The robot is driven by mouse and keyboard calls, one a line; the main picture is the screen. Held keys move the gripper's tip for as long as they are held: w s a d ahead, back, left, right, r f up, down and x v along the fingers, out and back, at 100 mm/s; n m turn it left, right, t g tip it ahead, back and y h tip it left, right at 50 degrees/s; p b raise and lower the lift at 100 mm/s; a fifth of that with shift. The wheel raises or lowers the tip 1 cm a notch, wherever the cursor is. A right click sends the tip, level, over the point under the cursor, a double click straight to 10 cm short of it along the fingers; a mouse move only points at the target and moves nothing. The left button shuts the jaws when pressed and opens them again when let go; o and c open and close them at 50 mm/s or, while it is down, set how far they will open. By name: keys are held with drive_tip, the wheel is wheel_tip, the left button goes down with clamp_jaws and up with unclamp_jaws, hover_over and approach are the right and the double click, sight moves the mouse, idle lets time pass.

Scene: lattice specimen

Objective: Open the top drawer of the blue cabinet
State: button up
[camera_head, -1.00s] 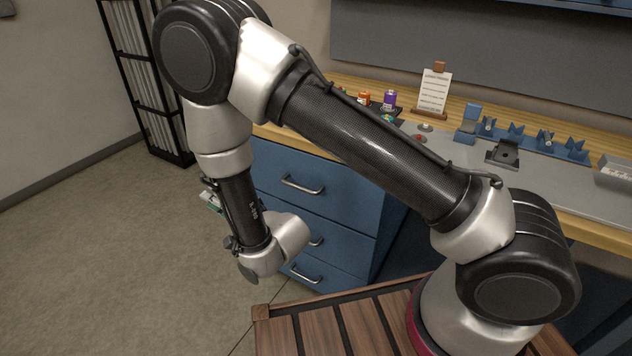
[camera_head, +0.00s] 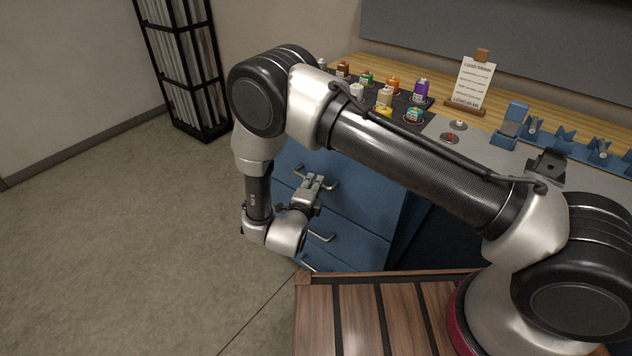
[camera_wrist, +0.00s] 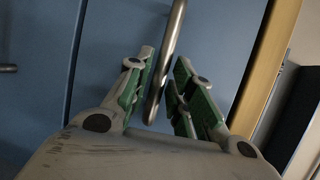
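The blue cabinet (camera_head: 365,200) stands under the wooden worktop, partly hidden behind my arm. Its top drawer (camera_wrist: 215,35) looks closed, with a metal bar handle (camera_wrist: 168,55). My gripper (camera_head: 316,183) is at the front of the top drawer, by that handle. In the wrist view my gripper (camera_wrist: 165,57) is open, with a green-padded finger on each side of the handle's bar. The bar shows in the gap between the fingers, and I see no clear contact. A lower drawer (camera_wrist: 35,40) with its own handle (camera_wrist: 7,68) shows at the left of the wrist view.
The worktop (camera_head: 450,93) holds several small bottles on a dark mat, a note on a stand (camera_head: 470,82) and blue holders (camera_head: 560,137). A black rack (camera_head: 183,70) stands at the back left. The floor (camera_head: 130,220) left of the cabinet is clear.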

drive_tip(key=shift+x, duration=1.05)
clamp_jaws()
drive_tip(key=shift+s+a, duration=0.1)
